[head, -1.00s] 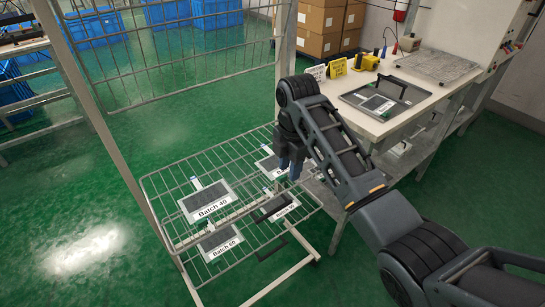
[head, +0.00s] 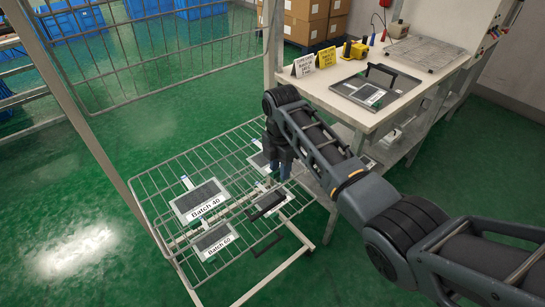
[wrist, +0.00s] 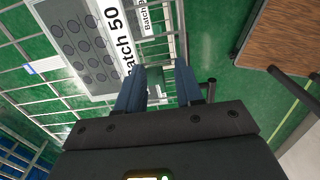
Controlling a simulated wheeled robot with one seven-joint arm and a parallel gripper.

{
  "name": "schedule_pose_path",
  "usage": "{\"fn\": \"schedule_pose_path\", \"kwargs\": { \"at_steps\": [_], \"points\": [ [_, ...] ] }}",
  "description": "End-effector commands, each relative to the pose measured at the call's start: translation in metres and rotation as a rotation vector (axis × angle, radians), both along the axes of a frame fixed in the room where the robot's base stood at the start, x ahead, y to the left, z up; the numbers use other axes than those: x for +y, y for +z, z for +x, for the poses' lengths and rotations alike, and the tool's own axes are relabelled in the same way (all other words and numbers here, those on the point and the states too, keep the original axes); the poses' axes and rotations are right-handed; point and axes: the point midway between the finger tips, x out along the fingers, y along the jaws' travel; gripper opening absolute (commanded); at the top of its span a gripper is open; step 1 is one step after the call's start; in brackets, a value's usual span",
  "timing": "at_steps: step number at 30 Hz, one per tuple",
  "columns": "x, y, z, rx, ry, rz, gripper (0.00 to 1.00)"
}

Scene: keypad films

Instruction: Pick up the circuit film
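Several circuit films lie on a wire rack (head: 147,203). The Batch 40 film (head: 200,199) and the Batch 60 film (head: 214,240) show clearly. Another film (head: 267,206) is partly covered by a dark bar, and one more (head: 259,160) is partly hidden behind my gripper (head: 274,176). In the wrist view a film labelled Batch 50 (wrist: 82,42) lies left of and beyond my fingers, and part of another Batch label (wrist: 145,20) shows above. My gripper (wrist: 158,72) is open, pointing down over the rack's right side. Its fingers stand apart; no film shows between them.
A mesh panel (head: 180,50) rises behind the rack.

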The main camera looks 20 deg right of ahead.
Motion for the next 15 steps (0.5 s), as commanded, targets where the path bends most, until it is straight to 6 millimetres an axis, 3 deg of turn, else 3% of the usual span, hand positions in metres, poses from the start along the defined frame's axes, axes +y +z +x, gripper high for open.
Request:
{"fn": "schedule_pose_path", "kwargs": {
  "at_steps": [6, 15],
  "points": [
    [0.0000, -0.0004, 0.0001, -0.001, 0.000, 0.000, 0.34],
    [0.0000, -0.0002, 0.0001, -0.001, 0.000, 0.000, 0.06]
  ]
}}
